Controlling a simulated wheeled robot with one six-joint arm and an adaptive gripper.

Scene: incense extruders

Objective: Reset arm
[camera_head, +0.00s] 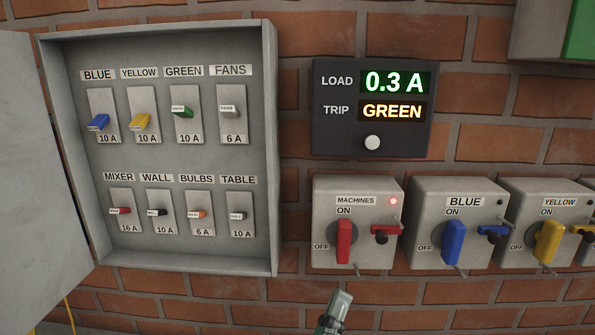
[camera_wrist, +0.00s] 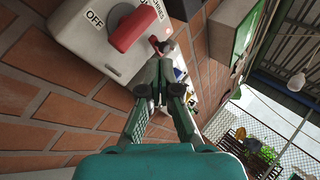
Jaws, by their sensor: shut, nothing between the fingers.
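My gripper (camera_head: 335,308) shows at the bottom of the head view, below the MACHINES switch box (camera_head: 322,190). Its fingers are together and empty. In the wrist view the closed gripper (camera_wrist: 160,72) points up toward the MACHINES box (camera_wrist: 88,25), with its red handle (camera_wrist: 130,32) just beyond the fingertips. In the head view that red handle (camera_head: 343,242) stands upright under ON, and the box's small lamp (camera_head: 393,201) glows red. I see no contact between the gripper and the box, though the wrist view leaves the gap unclear.
An open breaker panel (camera_head: 272,150) hangs left; its blue (camera_head: 98,122) and yellow (camera_head: 140,121) levers sit lower than green (camera_head: 182,111). A display (camera_head: 322,135) reads 0.3 A, GREEN. BLUE (camera_head: 425,190) and YELLOW (camera_head: 522,187) switch boxes stand to the right. Brick wall below is mostly clear.

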